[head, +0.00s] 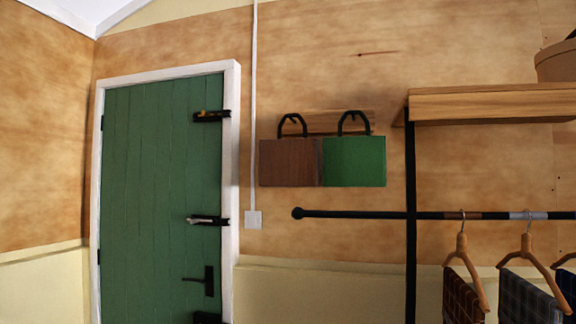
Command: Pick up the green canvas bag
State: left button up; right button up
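The green canvas bag (355,162) hangs by its black handle from a wooden wall rack (325,122), right of the door. A brown bag (288,163) hangs directly to its left from the same rack, with its own black handle looped up; the two bags sit edge to edge. Neither of my grippers shows in the head view.
A black rail (350,214) runs below the bags and to the right, with several wooden hangers (462,262) carrying dark cloths. A green door (160,190) is at left.

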aim_at(355, 161)
jog(key=i+j+z, duration=0.15)
jog(key=z, duration=0.25)
jog(key=i+j+z, duration=0.1)
jog(key=z, duration=0.3)
jog(key=j+z, duration=0.4)
jog(key=i+l, duration=0.05)
jog(key=l, duration=0.05)
